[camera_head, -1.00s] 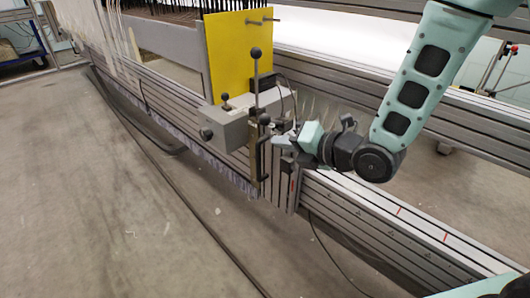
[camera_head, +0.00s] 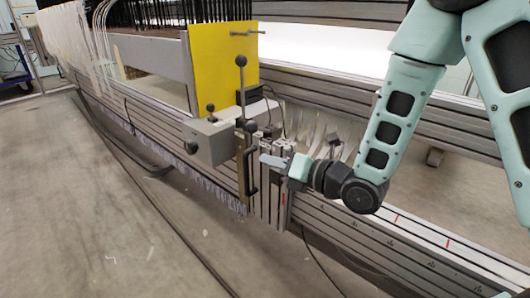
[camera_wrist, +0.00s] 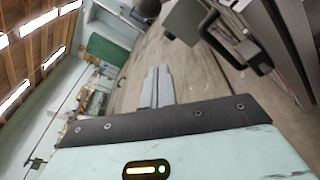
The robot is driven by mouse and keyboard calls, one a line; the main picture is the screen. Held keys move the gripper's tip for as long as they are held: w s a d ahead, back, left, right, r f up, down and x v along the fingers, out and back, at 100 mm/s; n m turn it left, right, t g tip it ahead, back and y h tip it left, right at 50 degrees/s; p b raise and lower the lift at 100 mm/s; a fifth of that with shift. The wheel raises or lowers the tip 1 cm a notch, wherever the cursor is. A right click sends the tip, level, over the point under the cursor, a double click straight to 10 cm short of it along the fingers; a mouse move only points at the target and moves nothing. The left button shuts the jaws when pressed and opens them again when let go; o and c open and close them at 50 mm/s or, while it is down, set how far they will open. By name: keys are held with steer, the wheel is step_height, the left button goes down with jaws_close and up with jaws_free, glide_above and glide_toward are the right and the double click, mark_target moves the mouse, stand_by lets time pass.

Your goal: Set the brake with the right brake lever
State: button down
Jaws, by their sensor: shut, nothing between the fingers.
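The right brake lever, seemingly the tall dark lever with a ball knob (camera_head: 241,85), stands nearly upright at the grey box (camera_head: 207,142) in front of the yellow panel. A dark ball at the top edge of the wrist view may be a lever knob; I cannot tell which. My gripper (camera_head: 268,160) is to the right of the lever and below its knob, close to a black grab handle (camera_head: 252,172). It is apart from the knob; contact with the handle cannot be told. In the wrist view my gripper (camera_wrist: 157,88) has its fingers together and empty.
A short ball-knobbed lever (camera_head: 210,108) rises from the grey box. The yellow panel (camera_head: 222,60) stands behind. A slotted metal beam (camera_head: 400,245) runs along the machine to the right. The black handle (camera_wrist: 225,42) juts out in the wrist view. The floor (camera_head: 110,240) at left is mostly open.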

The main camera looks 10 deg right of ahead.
mark_target(262, 130)
steer(key=b+x, duration=0.2)
steer(key=x, duration=0.7)
steer(key=d+r, duration=0.1)
steer(key=d+r+b, duration=0.1)
steer(key=r, duration=0.1)
steer(key=shift+w+d, duration=0.3)
steer(key=shift+w, duration=0.1)
steer(key=shift+r, duration=0.1)
